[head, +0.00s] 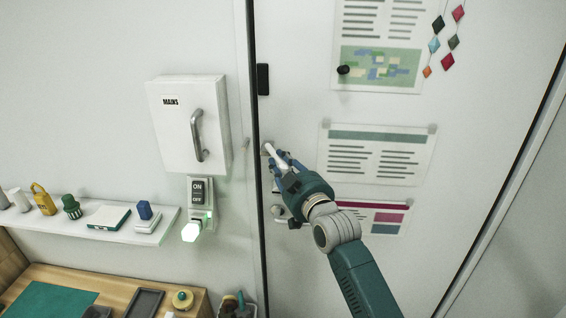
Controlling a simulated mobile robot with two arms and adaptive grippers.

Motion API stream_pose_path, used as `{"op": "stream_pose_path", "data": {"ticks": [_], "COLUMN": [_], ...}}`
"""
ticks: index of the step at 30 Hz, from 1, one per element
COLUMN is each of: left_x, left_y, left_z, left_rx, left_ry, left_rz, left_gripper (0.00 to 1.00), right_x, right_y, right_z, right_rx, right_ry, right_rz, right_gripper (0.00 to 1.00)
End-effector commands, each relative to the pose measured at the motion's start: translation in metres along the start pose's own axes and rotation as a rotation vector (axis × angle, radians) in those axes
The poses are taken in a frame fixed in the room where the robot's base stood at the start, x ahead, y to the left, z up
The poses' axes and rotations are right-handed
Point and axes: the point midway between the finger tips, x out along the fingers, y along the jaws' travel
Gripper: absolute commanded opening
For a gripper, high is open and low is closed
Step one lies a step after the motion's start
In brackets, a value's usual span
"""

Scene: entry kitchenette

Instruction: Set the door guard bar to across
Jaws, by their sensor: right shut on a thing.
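The door guard bar (268,149) is a pale, short bar near the left edge of the white door (470,120). My right gripper (281,163) is shut on it, and its blue fingers and teal body cover much of the bar. How far the bar is turned is hard to tell behind the fingers. A dark block (263,79) sits above it at the door's edge. A round knob (277,211) shows below, partly behind my gripper. My left gripper is not in view.
Left of the door are a MAINS box (178,130) with a metal handle and an ON/OFF switch (197,190) above a glowing light (191,231). A shelf (150,238) with small objects and a wooden desk (195,301) stand lower left. Papers hang on the door.

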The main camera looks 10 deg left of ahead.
Motion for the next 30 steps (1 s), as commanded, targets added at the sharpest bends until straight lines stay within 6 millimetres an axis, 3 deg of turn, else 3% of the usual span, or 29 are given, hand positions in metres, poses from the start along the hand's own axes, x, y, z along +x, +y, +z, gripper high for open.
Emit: {"op": "stream_pose_path", "data": {"ticks": [2, 3, 4, 17, 30], "left_x": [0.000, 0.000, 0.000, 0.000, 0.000], "left_y": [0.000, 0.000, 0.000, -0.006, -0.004], "left_z": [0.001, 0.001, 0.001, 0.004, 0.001], "left_rx": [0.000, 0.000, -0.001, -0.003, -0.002], "left_ry": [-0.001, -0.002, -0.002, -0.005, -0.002], "left_rz": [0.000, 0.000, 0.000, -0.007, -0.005], "left_gripper": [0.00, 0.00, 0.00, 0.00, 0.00], "right_x": [0.000, 0.000, 0.000, -0.008, -0.089], "right_y": [0.000, 0.000, 0.000, 0.001, 0.000], "right_z": [-0.002, -0.002, -0.002, 0.000, 0.000], "right_rx": [0.002, 0.002, 0.002, 0.001, 0.000], "right_ry": [0.004, 0.004, 0.004, 0.002, 0.001], "right_rz": [0.000, 0.000, 0.000, 0.001, 0.000], "right_gripper": [0.00, 0.26, 0.32, 0.33, 0.33]}}
